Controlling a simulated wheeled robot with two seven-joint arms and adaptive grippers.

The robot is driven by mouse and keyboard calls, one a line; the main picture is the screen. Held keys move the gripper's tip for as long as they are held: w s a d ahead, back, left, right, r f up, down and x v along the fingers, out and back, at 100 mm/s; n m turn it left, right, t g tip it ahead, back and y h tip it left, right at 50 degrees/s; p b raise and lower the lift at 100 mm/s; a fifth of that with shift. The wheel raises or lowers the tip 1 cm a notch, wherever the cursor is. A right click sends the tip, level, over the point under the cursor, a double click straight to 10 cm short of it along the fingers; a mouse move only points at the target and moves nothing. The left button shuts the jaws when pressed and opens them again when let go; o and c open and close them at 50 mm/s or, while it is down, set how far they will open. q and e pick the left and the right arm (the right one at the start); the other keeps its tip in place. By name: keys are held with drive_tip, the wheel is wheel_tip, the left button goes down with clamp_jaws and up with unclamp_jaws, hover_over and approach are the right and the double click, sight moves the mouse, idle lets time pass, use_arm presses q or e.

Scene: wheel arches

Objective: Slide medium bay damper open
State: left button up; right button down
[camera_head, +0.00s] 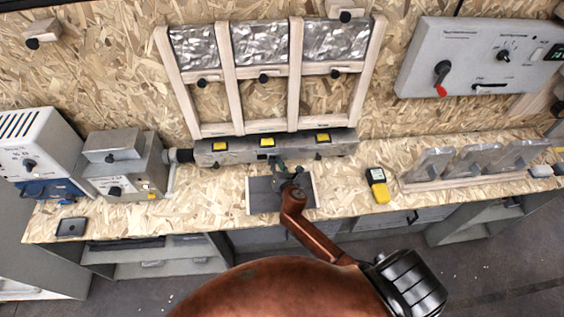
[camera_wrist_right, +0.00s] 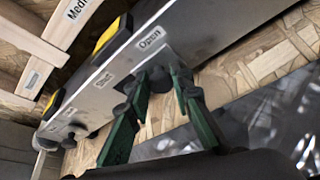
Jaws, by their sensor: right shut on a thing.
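A long grey metal duct box (camera_head: 220,159) with yellow labels runs along the foot of three wooden-framed bays. My right gripper (camera_head: 280,168) is at the front of this box, below the middle bay. In the right wrist view its two green fingers (camera_wrist_right: 158,82) close around a small dark damper knob (camera_wrist_right: 153,84) at the box's lower front edge, which the fingers partly hide. A white label reading "Open" (camera_wrist_right: 150,40) is just above the fingertips. A partly cut label beginning "Medi" (camera_wrist_right: 76,8) shows on the wooden frame. My left gripper is out of view.
A grey mat (camera_head: 263,196) lies on the bench beneath my right gripper. A yellow meter (camera_head: 377,185) and a rack of metal plates (camera_head: 470,172) are to the right. A metal machine (camera_head: 122,170) stands at the box's left end. A control panel (camera_head: 480,58) hangs upper right.

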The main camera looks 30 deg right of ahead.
drive_tip(key=shift+d, duration=0.2)
drive_tip(key=c, duration=2)
unclamp_jaws()
drive_tip(key=o, duration=0.3)
drive_tip(key=shift+s, duration=0.1)
drive_tip(key=v, duration=1.2)
drive_tip(key=shift+a, duration=0.1)
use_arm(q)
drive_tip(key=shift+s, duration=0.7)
use_arm(e)
drive_tip(key=shift+f, duration=0.1)
